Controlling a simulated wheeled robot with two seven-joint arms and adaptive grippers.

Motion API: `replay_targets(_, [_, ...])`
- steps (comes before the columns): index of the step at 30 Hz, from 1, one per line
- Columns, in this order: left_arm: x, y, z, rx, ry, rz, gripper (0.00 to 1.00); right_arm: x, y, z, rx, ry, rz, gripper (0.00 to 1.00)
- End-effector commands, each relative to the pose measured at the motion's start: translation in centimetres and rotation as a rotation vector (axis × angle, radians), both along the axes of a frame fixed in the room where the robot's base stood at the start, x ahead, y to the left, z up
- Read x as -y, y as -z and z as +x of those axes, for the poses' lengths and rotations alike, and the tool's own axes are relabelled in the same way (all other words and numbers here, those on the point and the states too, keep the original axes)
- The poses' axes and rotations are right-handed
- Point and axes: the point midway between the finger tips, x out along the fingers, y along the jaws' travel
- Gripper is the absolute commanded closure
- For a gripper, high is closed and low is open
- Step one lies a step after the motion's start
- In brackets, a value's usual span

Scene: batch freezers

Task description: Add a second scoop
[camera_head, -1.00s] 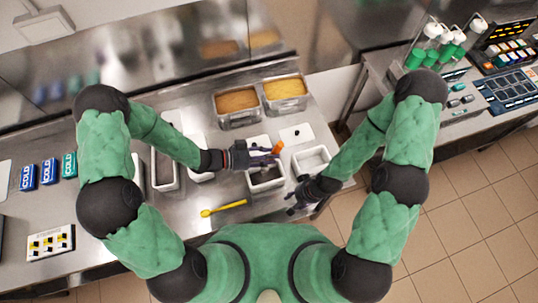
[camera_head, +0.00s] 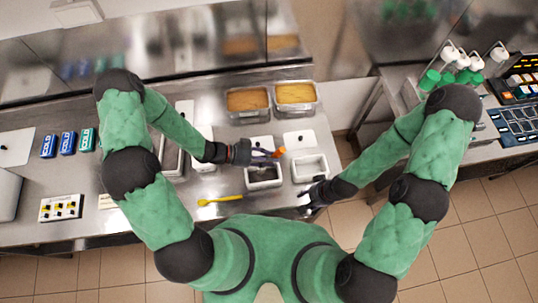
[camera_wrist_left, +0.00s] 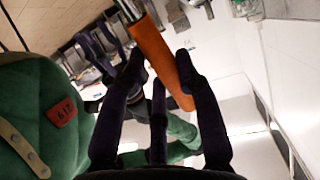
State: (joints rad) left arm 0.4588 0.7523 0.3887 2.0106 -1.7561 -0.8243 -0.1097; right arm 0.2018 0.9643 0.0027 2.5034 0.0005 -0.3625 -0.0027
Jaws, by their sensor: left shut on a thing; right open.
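My left gripper (camera_head: 268,157) is shut on an orange-handled tool (camera_head: 280,152), just above the back edge of a white-rimmed container with a dark inside (camera_head: 264,185). In the left wrist view the orange handle (camera_wrist_left: 160,55) runs slantwise between the dark fingers (camera_wrist_left: 160,80). The tool's working end cannot be made out. My right gripper (camera_head: 308,203) is open and empty, in front of a white container (camera_head: 327,168) near the counter's front edge. A yellow spoon (camera_head: 220,200) lies on the counter to the left of the dark-inside container.
Two metal pans stand at the back, one with brownish-orange contents (camera_head: 247,99), one with yellow contents (camera_head: 296,93). A white lid (camera_head: 299,139) lies before them. Blue and green COLD packs (camera_head: 67,143) and a small panel (camera_head: 61,208) sit at left.

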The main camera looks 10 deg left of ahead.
Motion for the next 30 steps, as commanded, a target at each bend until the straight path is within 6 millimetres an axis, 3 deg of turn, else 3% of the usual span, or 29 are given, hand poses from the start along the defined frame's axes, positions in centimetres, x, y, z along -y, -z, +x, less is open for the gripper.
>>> replay_targets(3, [1.4, -0.2, 0.2, -0.018, 0.008, 0.101, 1.0, 0.0, -1.4, 0.0, 0.001, 0.001, 0.0, 0.55])
replay_targets(9, [3.2, 0.6, 0.6, -0.053, 0.008, 0.265, 1.0, 0.0, -1.7, 0.0, 0.001, 0.001, 0.0, 0.55])
replay_targets(21, [5.8, 3.4, 1.2, -0.114, 0.006, 0.551, 1.0, 0.0, 1.8, 0.0, 0.001, 0.001, 0.0, 0.55])
replay_targets(30, [7.5, 5.4, 1.6, -0.166, 0.006, 0.788, 1.0, 0.0, 2.9, 0.0, 0.001, 0.001, 0.0, 0.55])
